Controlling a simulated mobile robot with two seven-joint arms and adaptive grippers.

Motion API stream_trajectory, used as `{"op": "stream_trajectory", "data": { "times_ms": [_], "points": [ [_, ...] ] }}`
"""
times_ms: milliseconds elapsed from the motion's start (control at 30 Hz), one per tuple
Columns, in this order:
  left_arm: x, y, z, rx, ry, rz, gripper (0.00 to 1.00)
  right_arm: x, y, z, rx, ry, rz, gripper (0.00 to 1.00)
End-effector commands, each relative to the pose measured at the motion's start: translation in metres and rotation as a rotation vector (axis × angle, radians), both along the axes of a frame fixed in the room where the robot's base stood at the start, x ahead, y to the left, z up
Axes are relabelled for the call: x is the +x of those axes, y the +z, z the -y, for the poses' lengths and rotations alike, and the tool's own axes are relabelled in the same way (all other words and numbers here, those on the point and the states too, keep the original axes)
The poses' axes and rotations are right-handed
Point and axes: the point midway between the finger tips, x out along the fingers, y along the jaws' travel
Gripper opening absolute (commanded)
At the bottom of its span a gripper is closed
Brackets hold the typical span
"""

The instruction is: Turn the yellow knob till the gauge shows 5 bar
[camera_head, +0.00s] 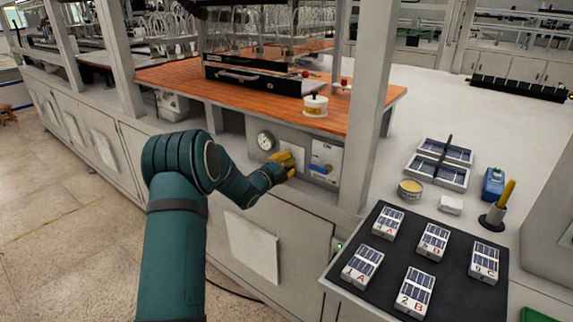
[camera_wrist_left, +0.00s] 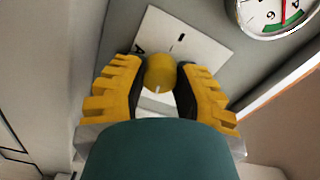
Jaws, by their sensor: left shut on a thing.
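The yellow knob (camera_wrist_left: 160,73) is round with a pale mark and sits in front of a white plate on the grey panel. My left gripper (camera_wrist_left: 159,82) is shut on it, with a yellow-and-black finger on each side. In the head view my left gripper (camera_head: 288,163) is at the panel and hides the knob. The round white gauge (camera_head: 265,140) is just left of it there. In the wrist view the gauge (camera_wrist_left: 268,14) is cut off at the top right. Its red needle and green band show, but I cannot read the pressure. My right gripper is out of view.
A panel with a blue handle (camera_head: 322,169) is right of the gripper. A wooden worktop (camera_head: 180,78) overhangs above, and a grey post (camera_head: 367,110) stands to the right. A dark mat (camera_head: 385,285) with several small solar panels lies at the front right.

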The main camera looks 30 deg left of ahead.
Motion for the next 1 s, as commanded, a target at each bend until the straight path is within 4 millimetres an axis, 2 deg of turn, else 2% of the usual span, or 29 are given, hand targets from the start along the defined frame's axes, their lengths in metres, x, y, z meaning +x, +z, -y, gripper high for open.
{"op": "stream_trajectory", "data": {
  "times_ms": [533,567,633,667,1000],
  "points": [
    [0.0002,0.0011,-0.0009,0.027,0.002,0.005,0.0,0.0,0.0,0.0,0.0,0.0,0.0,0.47],
    [0.0002,0.0011,-0.0009,0.027,0.002,0.005,0.35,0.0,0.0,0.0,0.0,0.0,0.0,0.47],
    [0.0002,0.0011,-0.0009,0.027,0.002,0.005,0.6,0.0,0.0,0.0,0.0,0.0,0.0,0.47],
    [0.0002,0.001,-0.0009,0.027,0.002,0.004,0.65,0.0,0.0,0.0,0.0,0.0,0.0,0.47],
    [-0.0019,0.0005,-0.0008,0.026,0.001,0.003,0.65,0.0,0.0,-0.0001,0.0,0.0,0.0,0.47]
  ]
}}
